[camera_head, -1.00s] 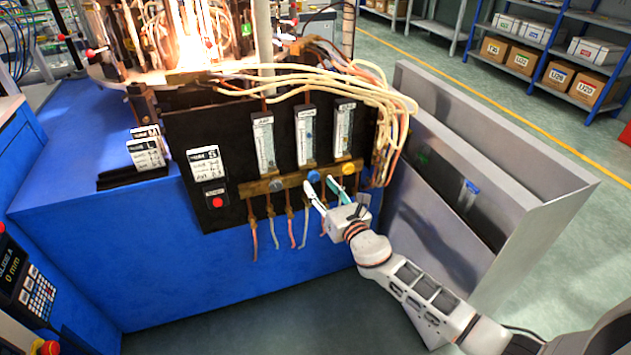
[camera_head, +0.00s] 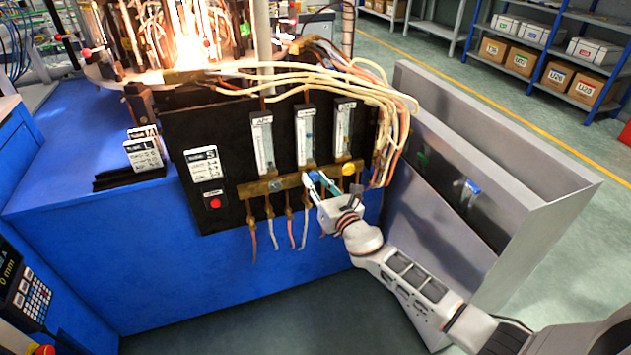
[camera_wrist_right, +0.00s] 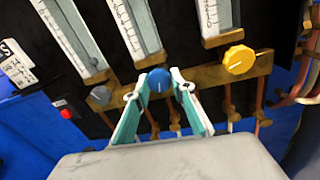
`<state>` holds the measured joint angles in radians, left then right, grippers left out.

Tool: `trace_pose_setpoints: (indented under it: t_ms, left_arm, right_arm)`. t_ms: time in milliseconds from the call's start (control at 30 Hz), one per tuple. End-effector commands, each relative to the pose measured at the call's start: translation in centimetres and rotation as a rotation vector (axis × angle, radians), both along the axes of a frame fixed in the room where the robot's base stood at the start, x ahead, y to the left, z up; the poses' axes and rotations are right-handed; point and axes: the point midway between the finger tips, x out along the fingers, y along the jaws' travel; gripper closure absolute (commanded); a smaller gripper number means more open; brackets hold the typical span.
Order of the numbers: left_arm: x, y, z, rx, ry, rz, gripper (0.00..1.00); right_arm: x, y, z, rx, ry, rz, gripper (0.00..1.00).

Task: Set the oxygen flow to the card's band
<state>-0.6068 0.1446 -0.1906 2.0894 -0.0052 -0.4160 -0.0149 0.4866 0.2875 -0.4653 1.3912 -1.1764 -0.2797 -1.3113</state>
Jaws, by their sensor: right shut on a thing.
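Three flow meters stand on the black panel (camera_head: 232,150): a left tube (camera_head: 262,142), a middle tube (camera_head: 305,135) and a right tube (camera_head: 344,130). Below them on the brass manifold are a grey knob (camera_wrist_right: 102,96), a blue knob (camera_wrist_right: 159,79) and a yellow knob (camera_wrist_right: 239,59). My right gripper (camera_head: 319,181) is shut on the blue knob under the middle tube, one finger on each side. A white card (camera_head: 202,164) marked S is on the panel's left; its small figures are hard to read. My left gripper is out of view.
A red button (camera_head: 215,203) sits below the card. More cards (camera_head: 143,154) stand in a black holder on the blue bench (camera_head: 90,200). Pale hoses (camera_head: 385,95) loop over the panel's right side. A grey bin (camera_head: 510,215) stands right of my arm. Flames burn above.

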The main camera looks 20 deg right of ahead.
Motion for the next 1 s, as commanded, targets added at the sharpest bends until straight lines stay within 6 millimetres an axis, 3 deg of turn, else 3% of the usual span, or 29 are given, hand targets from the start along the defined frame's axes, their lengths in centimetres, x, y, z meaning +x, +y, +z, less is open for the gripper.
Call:
trace_pose_setpoints:
  t_ms: [133,400,433,500,833,1000]
  left_arm:
    - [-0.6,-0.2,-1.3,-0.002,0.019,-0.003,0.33]
    - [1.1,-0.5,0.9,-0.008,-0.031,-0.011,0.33]
    - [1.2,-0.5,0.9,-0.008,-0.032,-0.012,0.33]
    - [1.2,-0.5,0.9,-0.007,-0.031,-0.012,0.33]
    - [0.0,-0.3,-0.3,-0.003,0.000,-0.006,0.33]
    - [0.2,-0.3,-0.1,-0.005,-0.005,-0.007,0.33]
  right_arm:
    - [-0.1,0.1,-0.7,0.118,0.008,-0.001,0.97]
    - [0.0,0.0,0.0,0.150,0.004,0.000,0.97]
    - [0.0,0.0,0.0,0.150,0.004,0.000,0.73]
    - [0.0,0.0,0.0,0.149,0.004,0.000,0.59]
    - [-0.1,0.0,0.0,0.148,0.004,0.000,0.59]
    - [-1.3,-0.2,-0.1,0.147,0.003,0.000,0.59]
